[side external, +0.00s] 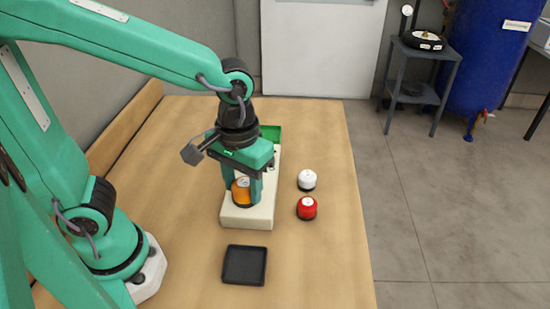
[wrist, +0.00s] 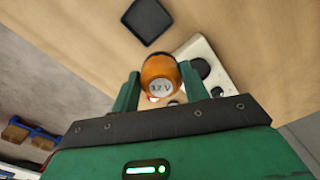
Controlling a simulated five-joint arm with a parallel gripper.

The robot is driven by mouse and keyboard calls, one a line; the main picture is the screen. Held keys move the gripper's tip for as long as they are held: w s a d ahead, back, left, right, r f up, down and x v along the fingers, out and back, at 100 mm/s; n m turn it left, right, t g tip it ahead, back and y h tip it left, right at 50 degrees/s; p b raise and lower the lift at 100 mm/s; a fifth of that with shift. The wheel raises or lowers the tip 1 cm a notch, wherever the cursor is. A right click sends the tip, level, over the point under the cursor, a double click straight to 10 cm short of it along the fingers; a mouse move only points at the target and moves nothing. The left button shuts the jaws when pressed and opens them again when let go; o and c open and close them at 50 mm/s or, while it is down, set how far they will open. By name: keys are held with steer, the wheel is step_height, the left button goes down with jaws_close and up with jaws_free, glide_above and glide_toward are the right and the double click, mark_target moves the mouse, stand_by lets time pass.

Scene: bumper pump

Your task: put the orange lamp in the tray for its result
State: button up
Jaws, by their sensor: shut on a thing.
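The orange lamp (side external: 241,191) is between the fingers of my gripper (side external: 244,188), which is shut on it. It appears over the near end of a cream box (side external: 246,222); I cannot tell whether it touches the box. A black square tray (side external: 244,266) lies empty in front of the box and also shows in the wrist view (wrist: 147,20). A green tray (side external: 270,132) is behind the box, partly hidden by my gripper.
A white-topped lamp (side external: 307,180) and a red one (side external: 307,208) stand right of the box. The box has dark round spots (wrist: 200,68) on top. A wooden ledge (side external: 125,125) edges the table at the left. Bare table surrounds the black tray.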

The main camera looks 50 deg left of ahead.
steer(key=w+a+n, duration=0.2)
steer(key=w+a, duration=0.1)
steer(key=w, duration=0.5)
steer(key=w+a+n, duration=0.3)
steer(key=w, duration=0.6)
steer(key=w+a+f+n, duration=0.2)
steer(key=w+a, duration=0.3)
steer(key=a, duration=0.1)
steer(key=w+a+f+n, duration=0.1)
steer(key=w+a+f, duration=0.1)
steer(key=w+a, duration=0.4)
steer(key=shift+a+f+n, duration=0.3)
steer(key=shift+a+n, duration=0.1)
steer(key=shift+a, duration=0.2)
steer(key=a+f, duration=0.2)
steer(key=a, duration=0.1)
steer(key=w+a+f, duration=0.1)
steer(key=a+f, duration=0.1)
steer(key=a, duration=0.2)
steer(key=w+a+f, duration=0.1)
steer(key=a+f, duration=0.2)
steer(key=a, duration=0.1)
steer(key=shift+w+a, duration=0.15)
steer(key=shift+w, duration=0.05)
steer(key=shift+f, duration=2)
